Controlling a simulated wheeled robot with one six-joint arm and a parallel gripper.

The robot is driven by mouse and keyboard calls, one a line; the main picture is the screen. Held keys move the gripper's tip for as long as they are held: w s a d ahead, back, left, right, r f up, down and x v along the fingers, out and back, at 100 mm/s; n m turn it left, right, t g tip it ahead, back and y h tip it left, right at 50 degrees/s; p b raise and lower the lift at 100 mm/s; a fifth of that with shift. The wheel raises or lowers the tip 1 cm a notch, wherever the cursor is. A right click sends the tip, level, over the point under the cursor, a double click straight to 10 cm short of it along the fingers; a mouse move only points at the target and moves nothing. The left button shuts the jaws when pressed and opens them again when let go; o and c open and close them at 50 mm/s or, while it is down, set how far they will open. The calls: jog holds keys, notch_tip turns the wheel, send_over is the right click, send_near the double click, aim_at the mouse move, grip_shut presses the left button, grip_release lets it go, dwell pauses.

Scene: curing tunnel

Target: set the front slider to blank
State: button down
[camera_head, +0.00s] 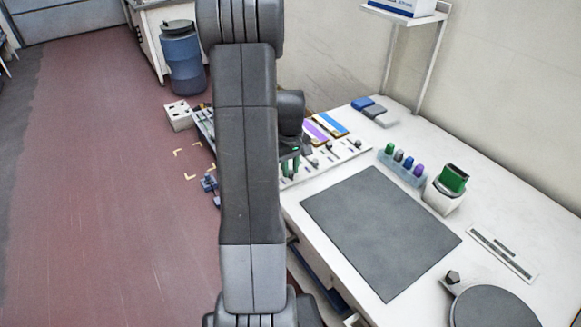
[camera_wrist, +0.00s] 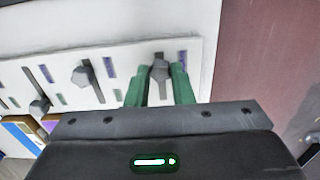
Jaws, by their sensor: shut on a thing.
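In the wrist view a white slider panel (camera_wrist: 208,30) carries several dark knobs in slots, with purple and green marks beside them. My gripper (camera_wrist: 161,72) has its green fingers shut on the grey knob of the end slider (camera_wrist: 160,66), the rightmost one there. That knob sits near the upper end of its slot, beside a purple mark (camera_wrist: 183,59). The slot's lower part shows between the fingers. In the head view the panel (camera_head: 345,150) lies on the bench's far end, partly hidden by my arm. My gripper (camera_head: 290,164) is over its near edge.
A dark grey mat (camera_head: 380,230) lies on the white bench. A rack of coloured bottles (camera_head: 403,168), a white holder with a green top (camera_head: 446,188) and a round dark plate (camera_head: 492,308) stand around it. Purple and blue strips (camera_head: 325,127) lie behind the panel.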

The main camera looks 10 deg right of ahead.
jog(key=shift+w+a, duration=0.2)
jog(key=shift+w, duration=0.35)
jog(key=shift+w+a, duration=0.2)
jog(key=shift+w, duration=0.35)
jog(key=c, duration=1.3)
grip_release()
jog(key=shift+o, duration=0.2)
jog(key=shift+r, duration=0.1)
notch_tip(320, 180, up, 14)
jog(key=shift+b, duration=0.45)
jog(key=shift+f, duration=0.25)
jog(key=f, duration=0.9)
jog(key=s+f+p, duration=0.1)
jog(key=f, duration=0.3)
jog(key=shift+d+f, duration=0.2)
jog(key=shift+f, duration=0.2)
jog(key=shift+s+d, duration=0.2)
jog(key=shift+s, duration=0.4)
